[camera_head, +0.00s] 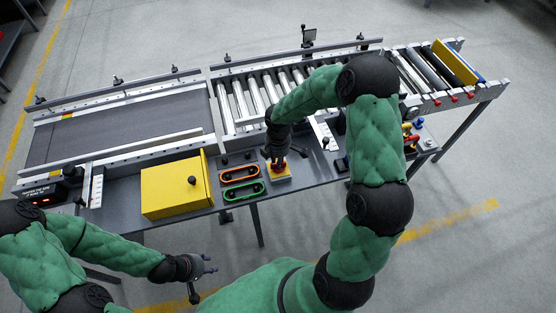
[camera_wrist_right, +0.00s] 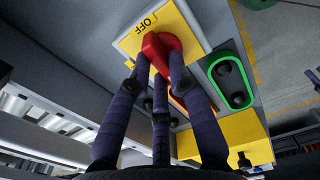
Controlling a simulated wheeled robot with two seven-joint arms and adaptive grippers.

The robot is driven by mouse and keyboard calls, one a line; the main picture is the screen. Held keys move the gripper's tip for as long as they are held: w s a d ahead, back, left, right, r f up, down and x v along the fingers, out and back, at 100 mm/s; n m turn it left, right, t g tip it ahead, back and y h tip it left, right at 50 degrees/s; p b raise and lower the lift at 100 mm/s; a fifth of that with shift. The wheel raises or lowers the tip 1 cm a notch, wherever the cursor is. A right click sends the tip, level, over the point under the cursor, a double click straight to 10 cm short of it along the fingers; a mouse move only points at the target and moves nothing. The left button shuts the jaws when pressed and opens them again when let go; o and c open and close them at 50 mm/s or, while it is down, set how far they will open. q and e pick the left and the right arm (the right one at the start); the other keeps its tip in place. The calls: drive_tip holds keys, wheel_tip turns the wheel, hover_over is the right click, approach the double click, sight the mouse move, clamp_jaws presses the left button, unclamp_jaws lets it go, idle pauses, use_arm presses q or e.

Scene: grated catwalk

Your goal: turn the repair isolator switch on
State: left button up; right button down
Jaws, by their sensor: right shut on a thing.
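The repair isolator switch is a red knob (camera_wrist_right: 158,48) on a yellow plate (camera_wrist_right: 188,18), with the word OFF on the plate near the knob. In the head view its yellow plate (camera_head: 281,176) sits on the front panel, right of two outlined button boxes. My right gripper (camera_head: 277,158) is at the switch from above. In the right wrist view its fingers (camera_wrist_right: 160,68) are closed around the red knob and partly hide it. Any ON label is not visible. My left gripper (camera_head: 204,275) hangs in front of the panel, away from the switch, fingers spread and empty.
An orange-rimmed button box (camera_head: 239,174) and a green-rimmed one (camera_head: 244,191) lie just left of the switch. A yellow box (camera_head: 172,188) stands further left. The belt conveyor (camera_head: 125,122) and rollers run behind. Small red and yellow parts (camera_head: 410,135) sit at right.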

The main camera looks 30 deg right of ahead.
drive_tip(key=m+b, duration=0.1)
drive_tip(key=m, duration=0.3)
drive_tip(key=m+b, duration=0.1)
drive_tip(key=m, duration=0.3)
drive_tip(key=shift+d+m, duration=0.1)
drive_tip(key=shift+m, duration=0.2)
drive_tip(key=m+b, duration=0.1)
drive_tip(key=m, duration=0.3)
drive_tip(key=shift+s+m, duration=0.15)
drive_tip(key=shift+m, duration=0.15)
drive_tip(key=shift+s+m+b, duration=0.1)
drive_tip(key=shift+m+b, duration=0.55)
drive_tip(key=shift+m, duration=1.15)
drive_tip(key=c, duration=1.1)
unclamp_jaws()
drive_tip(key=shift+c, duration=0.2)
